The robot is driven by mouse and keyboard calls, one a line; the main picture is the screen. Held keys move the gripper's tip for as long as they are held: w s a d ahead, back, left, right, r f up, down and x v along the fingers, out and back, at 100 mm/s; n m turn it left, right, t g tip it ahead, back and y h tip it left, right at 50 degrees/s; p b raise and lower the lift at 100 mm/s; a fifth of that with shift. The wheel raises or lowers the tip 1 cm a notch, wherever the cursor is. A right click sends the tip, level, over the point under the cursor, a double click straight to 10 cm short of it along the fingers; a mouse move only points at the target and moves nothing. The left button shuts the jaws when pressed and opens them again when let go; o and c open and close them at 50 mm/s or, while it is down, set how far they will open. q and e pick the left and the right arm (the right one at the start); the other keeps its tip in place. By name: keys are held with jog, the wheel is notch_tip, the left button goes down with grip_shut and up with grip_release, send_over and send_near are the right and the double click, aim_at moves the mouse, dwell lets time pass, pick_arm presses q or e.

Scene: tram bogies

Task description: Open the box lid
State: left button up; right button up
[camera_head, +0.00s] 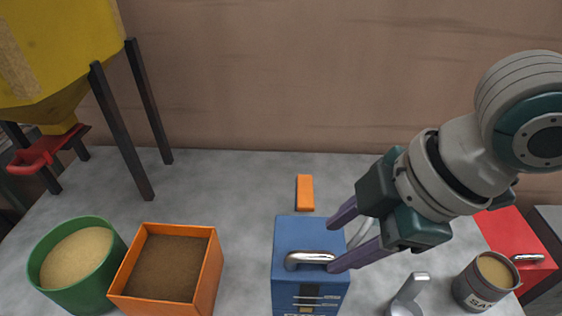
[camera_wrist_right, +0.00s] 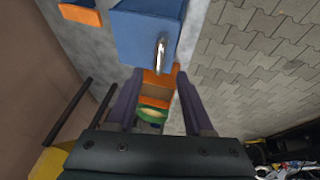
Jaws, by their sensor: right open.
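A blue box (camera_head: 300,236) stands at the front middle of the grey table, with a silver handle (camera_head: 308,258) on its top. The top looks closed. My right gripper (camera_head: 339,240) is open and empty, reaching in from the right at the box's right edge. One finger is near the right end of the handle; whether it touches is hard to tell. In the right wrist view, the blue box (camera_wrist_right: 145,30) and the handle (camera_wrist_right: 161,52) lie just beyond the gap between the fingertips (camera_wrist_right: 158,84). My left gripper is not in view.
Left of the box stand an orange bin (camera_head: 212,270) of brown material and a green tub (camera_head: 105,282) of sand. An orange block (camera_head: 305,192) lies behind it. Right are a metal tool (camera_head: 408,296), a can (camera_head: 478,290) and a red box (camera_head: 515,238). A yellow hopper (camera_head: 60,45) stands back left.

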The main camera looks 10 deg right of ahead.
aim_at(315, 255)
jog(key=b+x, duration=0.1)
jog(key=x, duration=0.4)
jog(key=shift+w, duration=0.1)
jog(key=shift+c, duration=0.2)
grip_shut()
dwell(1.0)
